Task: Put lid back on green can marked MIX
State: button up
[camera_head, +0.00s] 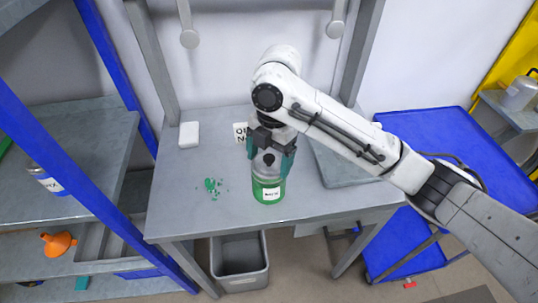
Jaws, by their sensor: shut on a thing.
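The green can (268,190) stands upright on the grey workbench, with a white label on its front whose text is too small to read surely. A grey lid (267,171) with a dark knob is at the can's top. My gripper (270,160) comes down from above, its teal fingers on either side of the lid, and is shut on it. The lid lines up with the can's mouth from this view. I cannot tell whether it is fully seated or slightly raised.
Green crumbs (213,187) lie left of the can on the workbench (180,215). A grey bin (240,262) stands below. A blue cart (430,140) is at right and shelves at left.

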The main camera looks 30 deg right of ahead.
dwell(0.9)
jog(key=o, duration=0.8)
jog(key=shift+r+p, duration=3.25)
jog(key=shift+r, duration=0.3)
jog(key=shift+c, duration=0.4)
grip_shut()
